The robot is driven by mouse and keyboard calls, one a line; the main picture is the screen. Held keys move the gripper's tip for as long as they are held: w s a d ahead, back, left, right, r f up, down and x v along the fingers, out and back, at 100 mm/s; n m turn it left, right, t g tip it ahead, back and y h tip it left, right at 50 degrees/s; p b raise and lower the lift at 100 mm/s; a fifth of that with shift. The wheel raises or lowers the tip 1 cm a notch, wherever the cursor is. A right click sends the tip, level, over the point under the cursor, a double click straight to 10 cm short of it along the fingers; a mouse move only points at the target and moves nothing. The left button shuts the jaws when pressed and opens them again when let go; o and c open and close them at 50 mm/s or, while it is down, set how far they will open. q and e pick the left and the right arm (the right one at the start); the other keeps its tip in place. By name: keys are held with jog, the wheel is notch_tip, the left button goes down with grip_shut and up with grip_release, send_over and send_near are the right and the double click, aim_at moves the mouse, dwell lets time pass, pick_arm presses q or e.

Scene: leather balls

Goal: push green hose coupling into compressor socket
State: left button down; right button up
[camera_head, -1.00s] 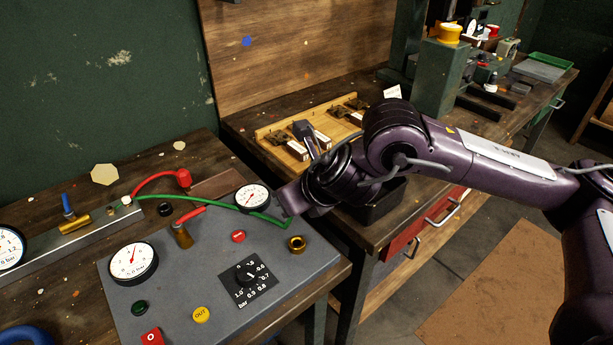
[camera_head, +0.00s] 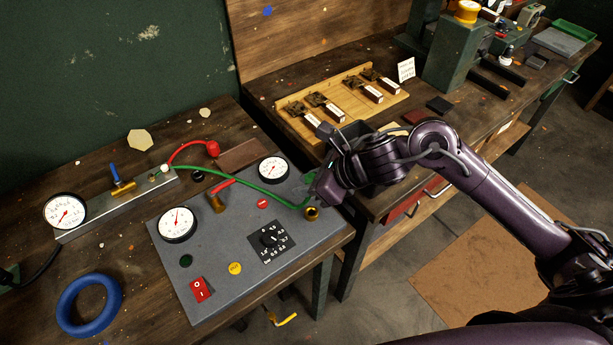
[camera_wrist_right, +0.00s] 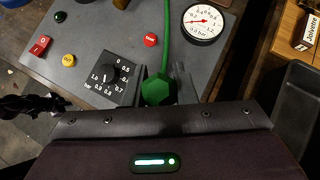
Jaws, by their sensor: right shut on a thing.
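The green hose coupling (camera_wrist_right: 158,88) is a faceted green piece at the end of the green hose (camera_head: 235,180). My right gripper (camera_wrist_right: 161,84) is shut on it, one finger on each side. In the head view my right gripper (camera_head: 315,192) is over the right edge of the grey compressor panel (camera_head: 225,265) and mostly hides the coupling. The brass compressor socket (camera_head: 312,213) is an open ring just below the gripper there. I cannot tell whether coupling and socket touch. The socket is hidden in the wrist view.
Around the socket are a small gauge (camera_head: 273,169), a red button (camera_head: 262,203) and a black dial (camera_head: 271,239). A wooden rack (camera_head: 345,103) is on the bench behind.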

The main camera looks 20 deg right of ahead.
aim_at(307, 210)
jog(key=shift+f+b, duration=1.7)
jog(key=shift+f, duration=1.05)
jog(key=shift+b, duration=0.4)
jog(key=shift+b, duration=0.65)
jog(key=shift+f+b, duration=1.5)
jog(key=shift+b, duration=0.7)
dwell(0.6)
jog(key=o, duration=1)
jog(key=shift+r, duration=0.1)
